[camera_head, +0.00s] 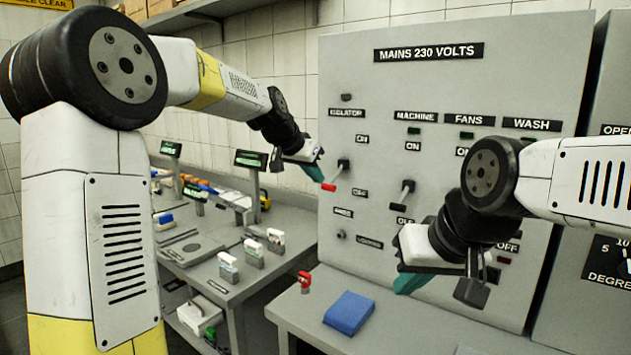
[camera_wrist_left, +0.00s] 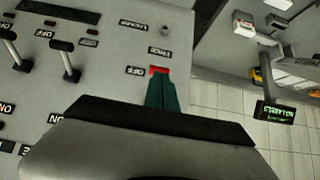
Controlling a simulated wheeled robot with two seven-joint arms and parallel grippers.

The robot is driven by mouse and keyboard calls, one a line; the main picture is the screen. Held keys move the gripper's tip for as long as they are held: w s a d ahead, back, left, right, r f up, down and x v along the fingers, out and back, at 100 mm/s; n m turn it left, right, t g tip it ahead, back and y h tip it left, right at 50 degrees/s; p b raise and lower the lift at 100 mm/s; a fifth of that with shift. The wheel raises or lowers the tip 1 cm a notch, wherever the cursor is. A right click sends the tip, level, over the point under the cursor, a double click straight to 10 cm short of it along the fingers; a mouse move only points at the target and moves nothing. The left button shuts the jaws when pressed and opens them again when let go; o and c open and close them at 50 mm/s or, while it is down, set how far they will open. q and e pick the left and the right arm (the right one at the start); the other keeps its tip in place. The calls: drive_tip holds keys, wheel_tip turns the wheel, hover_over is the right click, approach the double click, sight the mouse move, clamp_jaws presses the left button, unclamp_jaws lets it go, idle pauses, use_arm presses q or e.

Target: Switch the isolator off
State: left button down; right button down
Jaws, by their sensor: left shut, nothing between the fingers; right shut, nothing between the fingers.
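The isolator lever (camera_head: 329,187) has a red grip and sits on the grey panel under the ISOLATOR label (camera_head: 346,113). Its grip points outward and down, near the OFF label (camera_head: 360,192). My left gripper (camera_head: 315,173) is shut and empty, its teal fingertips just above and left of the red grip. In the left wrist view the red grip (camera_wrist_left: 158,70) shows right at the fingertips (camera_wrist_left: 162,88), partly hidden by them; I cannot tell if they touch. My right gripper (camera_head: 408,283) is shut and empty, in front of the panel's lower part.
The machine lever (camera_head: 403,195) stands right of the isolator. A counter with scales and small cartons (camera_head: 276,240) is at the left.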

use_arm(q)
drive_tip(key=s+a+f+v, duration=0.1)
drive_tip(key=v, duration=0.9)
drive_tip(key=s+a+f+n+y, duration=0.1)
drive_tip(key=s+a+f+n, duration=0.1)
drive_tip(key=s, duration=0.7)
drive_tip(key=s+a+f+n+y, duration=0.1)
drive_tip(key=s+a+f+n, duration=0.1)
drive_tip(key=s+a+f, duration=0.2)
drive_tip(key=s+a+f+n+g+y, duration=0.1)
drive_tip(key=s+f, duration=0.6)
drive_tip(key=s, duration=0.8)
drive_tip(key=a+n, duration=0.1)
drive_tip(key=a, duration=0.1)
drive_tip(key=shift+s+a+f+n, duration=0.15)
drive_tip(key=shift+a+f+n, duration=0.15)
drive_tip(key=shift+f, duration=0.1)
